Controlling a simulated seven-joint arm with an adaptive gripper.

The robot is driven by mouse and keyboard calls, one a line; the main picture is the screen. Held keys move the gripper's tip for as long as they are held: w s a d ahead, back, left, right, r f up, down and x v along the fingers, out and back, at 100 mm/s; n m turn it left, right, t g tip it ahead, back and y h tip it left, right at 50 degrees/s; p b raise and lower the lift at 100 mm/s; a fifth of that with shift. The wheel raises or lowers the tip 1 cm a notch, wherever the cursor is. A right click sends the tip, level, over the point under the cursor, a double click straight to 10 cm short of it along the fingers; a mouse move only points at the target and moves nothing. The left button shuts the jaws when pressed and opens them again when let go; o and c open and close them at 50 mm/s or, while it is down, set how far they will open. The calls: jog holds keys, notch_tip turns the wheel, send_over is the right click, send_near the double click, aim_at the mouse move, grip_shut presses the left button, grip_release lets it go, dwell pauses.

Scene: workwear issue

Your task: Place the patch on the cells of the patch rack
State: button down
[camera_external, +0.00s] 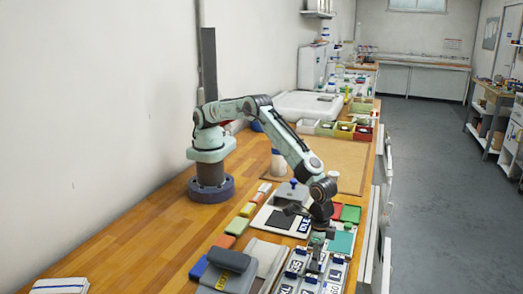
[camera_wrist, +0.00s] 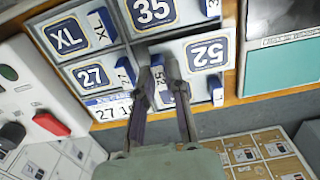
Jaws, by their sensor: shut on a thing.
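The patch rack (camera_external: 338,268) is a grey tray of cells at the front right of the bench. In the wrist view its cells (camera_wrist: 118,57) carry large blue-and-white labels reading XL, 35, 27 and 52, with small blue-and-white blocks beside some of them. My gripper (camera_external: 317,262) reaches down over the rack. In the wrist view my gripper (camera_wrist: 157,62) is shut on a small blue-and-white patch (camera_wrist: 158,76), mostly hidden by the fingers, between the 27 and 52 labels. I cannot tell whether the patch touches the cell floor.
A teal pad (camera_external: 341,243) and red and green pads lie behind the rack. A grey box (camera_external: 229,262) and coloured blocks stand to its left. The bench edge is close on the right, with the floor (camera_external: 440,200) beyond. The near left wooden bench top is mostly clear.

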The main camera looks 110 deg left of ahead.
jog(key=shift+f, duration=0.35)
dwell(0.3)
jog(key=c, duration=1.1)
grip_release()
jog(key=shift+o, duration=0.2)
jog(key=shift+r, duration=0.1)
